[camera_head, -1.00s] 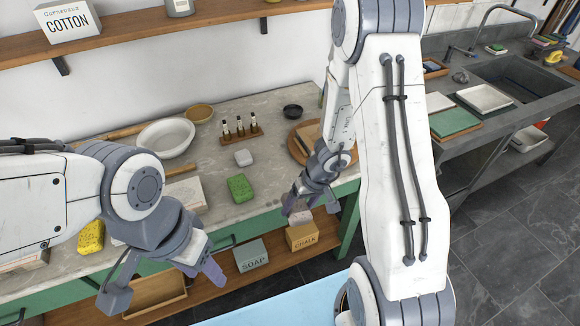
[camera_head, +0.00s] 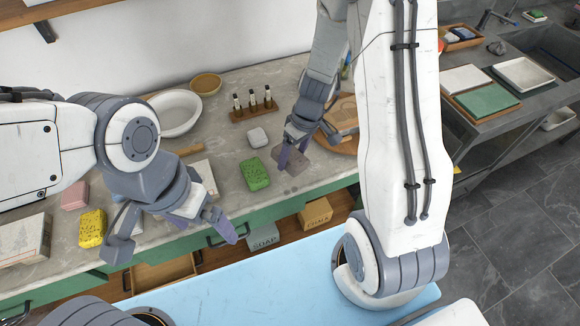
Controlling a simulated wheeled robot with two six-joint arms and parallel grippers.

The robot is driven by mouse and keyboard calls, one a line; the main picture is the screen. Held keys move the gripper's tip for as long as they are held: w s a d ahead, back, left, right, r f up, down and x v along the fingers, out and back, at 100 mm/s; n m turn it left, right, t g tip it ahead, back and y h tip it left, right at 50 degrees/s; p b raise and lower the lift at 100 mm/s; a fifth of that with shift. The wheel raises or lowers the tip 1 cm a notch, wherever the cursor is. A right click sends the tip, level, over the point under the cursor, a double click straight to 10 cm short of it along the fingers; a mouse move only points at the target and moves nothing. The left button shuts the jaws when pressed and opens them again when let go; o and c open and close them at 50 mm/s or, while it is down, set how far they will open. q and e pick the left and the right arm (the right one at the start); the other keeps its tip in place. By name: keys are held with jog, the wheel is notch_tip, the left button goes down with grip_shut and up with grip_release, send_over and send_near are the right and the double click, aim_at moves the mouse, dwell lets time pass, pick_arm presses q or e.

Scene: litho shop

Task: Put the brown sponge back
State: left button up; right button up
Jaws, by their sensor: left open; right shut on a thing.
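The brown sponge (camera_head: 291,160) is a flat grey-brown block at my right gripper (camera_head: 294,154), in the head view. My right gripper is shut on it, over the front part of the stone counter, right of the green sponge (camera_head: 254,174). I cannot tell whether the brown sponge touches the counter. My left gripper (camera_head: 174,243) is open and empty, its fingers spread in front of the counter's front edge. A yellow sponge (camera_head: 92,228) and a pink block (camera_head: 75,196) lie at the counter's left.
Soap (camera_head: 263,238) and chalk (camera_head: 316,213) boxes sit on the shelf below. A sink counter (camera_head: 470,65) is at right.

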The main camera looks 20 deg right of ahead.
aim_at(302, 161)
jog(key=n+b, duration=0.1)
jog(key=n, duration=0.1)
jog(key=s+d+r+n+h+b, duration=0.1)
jog(key=n, duration=0.2)
jog(key=s+d+n+b, duration=0.1)
jog(key=n+b, duration=0.1)
jog(key=shift+s+r+g+h, duration=0.2)
jog(key=shift+g+h, duration=0.1)
jog(key=shift+g, duration=0.1)
jog(key=s+d+r+n+h+b, duration=0.1)
jog(key=s+d+r+n+b, duration=0.15)
jog(key=d+n, duration=0.3)
jog(key=shift+n+t, duration=0.3)
jog(key=shift+n, duration=0.25)
jog(key=w+a+f, duration=0.2)
jog(key=w+a+f+p, duration=0.1)
jog(key=w+f, duration=0.1)
jog(key=w, duration=0.1)
jog(key=w+a+f, duration=0.2)
jog(key=w, duration=0.1)
jog(key=shift+w+a+f+p, duration=0.25)
jog(key=shift+a+p, duration=0.05)
jog(key=shift+p, duration=0.1)
jog(key=shift+w+a+f, duration=0.25)
jog(key=shift+w+f, duration=0.1)
jog(key=shift+f, duration=0.05)
notch_tip(302, 161, down, 3)
jog(key=shift+f+p, duration=0.2)
jog(key=shift+p, duration=0.15)
jog(key=shift+f, duration=0.2)
